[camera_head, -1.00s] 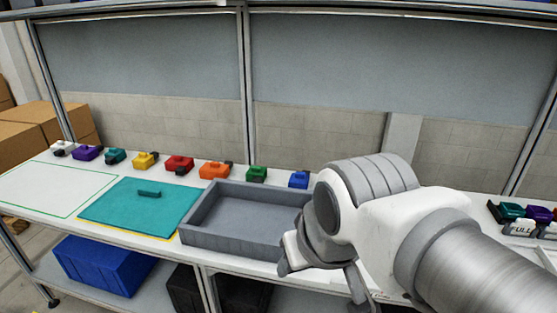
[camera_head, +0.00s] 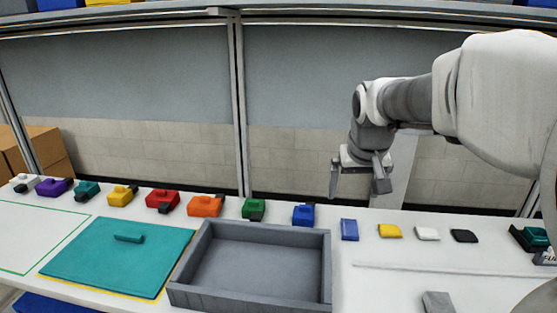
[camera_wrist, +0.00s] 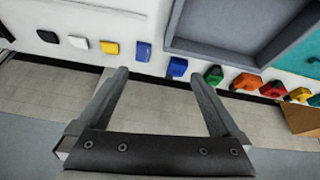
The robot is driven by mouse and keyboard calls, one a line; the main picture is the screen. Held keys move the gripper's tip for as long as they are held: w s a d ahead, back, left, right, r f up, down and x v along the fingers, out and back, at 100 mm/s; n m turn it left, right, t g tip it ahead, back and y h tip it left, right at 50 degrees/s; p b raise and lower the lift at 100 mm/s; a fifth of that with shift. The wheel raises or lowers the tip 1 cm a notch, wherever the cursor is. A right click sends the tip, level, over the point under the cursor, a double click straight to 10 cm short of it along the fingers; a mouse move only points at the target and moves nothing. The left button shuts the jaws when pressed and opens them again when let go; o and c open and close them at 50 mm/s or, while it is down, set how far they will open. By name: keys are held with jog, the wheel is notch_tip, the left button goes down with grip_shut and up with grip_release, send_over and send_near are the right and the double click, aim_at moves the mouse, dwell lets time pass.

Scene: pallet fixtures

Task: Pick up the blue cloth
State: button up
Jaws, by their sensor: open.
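The blue cloth (camera_head: 349,230) is a small flat folded piece lying on the white bench, right of the grey tray. It also shows in the wrist view (camera_wrist: 144,51), just beyond and between my fingertips. My gripper (camera_head: 358,188) is open and empty, fingers pointing down, raised above the bench's back side near the blue cloth and apart from it. Both fingers also show in the wrist view (camera_wrist: 158,76). Nothing hides the cloth.
Yellow (camera_head: 390,231), white (camera_head: 427,233) and black (camera_head: 464,236) cloths lie in a row to its right. A blue block-like fixture (camera_head: 303,215) stands to its left. The grey tray (camera_head: 250,295) and a teal lid (camera_head: 115,258) are further left. The bench's front right is mostly clear.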

jog(key=w+d+f, duration=0.5)
jog(key=w+f, duration=0.1)
jog(key=w, duration=0.4)
jog(key=m+b, duration=0.1)
jog(key=b, duration=0.1)
send_near(350, 228)
jog(key=shift+w+d+f+g, duration=0.15)
jog(key=shift+w+f, duration=0.35)
jog(key=shift+w, duration=0.05)
jog(key=shift+w+d+f+g, duration=0.15)
jog(key=shift+w+f, duration=0.3)
jog(key=shift+w, duration=0.1)
jog(key=shift+a+x, duration=0.15)
jog(key=shift+x, duration=1.4)
jog(key=shift+a+x, duration=0.1)
jog(key=shift+x, duration=1.4)
jog(key=shift+s+f, duration=0.1)
jog(key=shift+s, duration=0.05)
jog(key=shift+f+b, duration=0.25)
jog(key=shift+b, duration=0.15)
jog(key=c, duration=1.3)
